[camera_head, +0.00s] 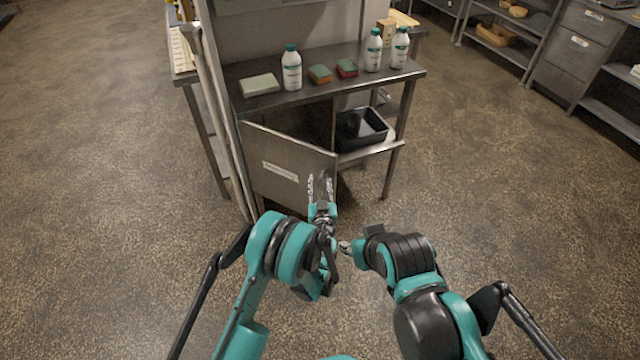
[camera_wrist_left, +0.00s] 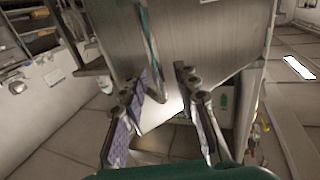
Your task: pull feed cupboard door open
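The feed cupboard door (camera_head: 285,150) is a grey metal panel with a white label, under the left part of the steel bench. It stands partly open, swung out toward me from its left side, with a dark interior behind it. My left gripper (camera_head: 320,184) is at the door's free right edge, fingers apart. In the left wrist view the left gripper (camera_wrist_left: 162,82) has its fingers spread either side of a bar handle (camera_wrist_left: 152,55) on the door panel (camera_wrist_left: 210,45); I see no clear grip. My right gripper (camera_head: 346,247) is low beside the left arm, its fingers mostly hidden.
The bench top (camera_head: 225,88) holds several white bottles, sponges and a pale block. A black tub (camera_head: 362,128) sits on the lower shelf right of the door. Open floor (camera_head: 480,200) lies to the right, with drawers and shelves (camera_head: 578,50) beyond.

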